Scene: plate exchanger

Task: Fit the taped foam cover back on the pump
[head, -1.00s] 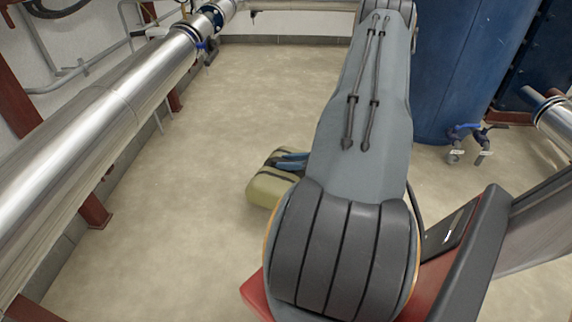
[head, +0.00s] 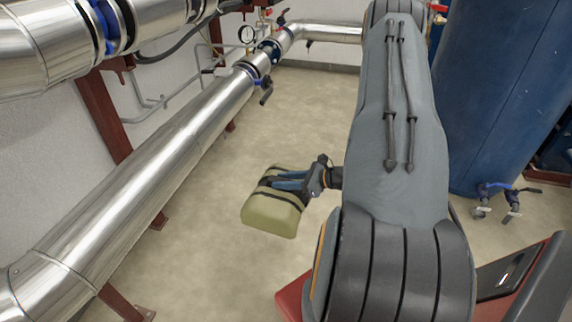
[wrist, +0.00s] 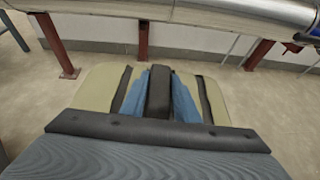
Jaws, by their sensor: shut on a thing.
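The taped foam cover (head: 272,214) is an olive-green block with dark tape bands, held in the air left of my arm in the head view. My gripper (head: 292,182), with blue fingers, is shut on the foam cover from its right side. In the wrist view the foam cover (wrist: 97,88) lies straight ahead, with the blue fingers (wrist: 160,95) against it between two dark tape strips. Its far side is hidden. I cannot make out the pump in these frames.
A large silver pipe (head: 150,190) on red-brown posts (head: 103,115) runs along the left wall. A gauge (head: 246,34) and valves stand at the back. A blue tank (head: 490,90) is at the right. Bare floor (head: 205,240) lies between pipe and arm.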

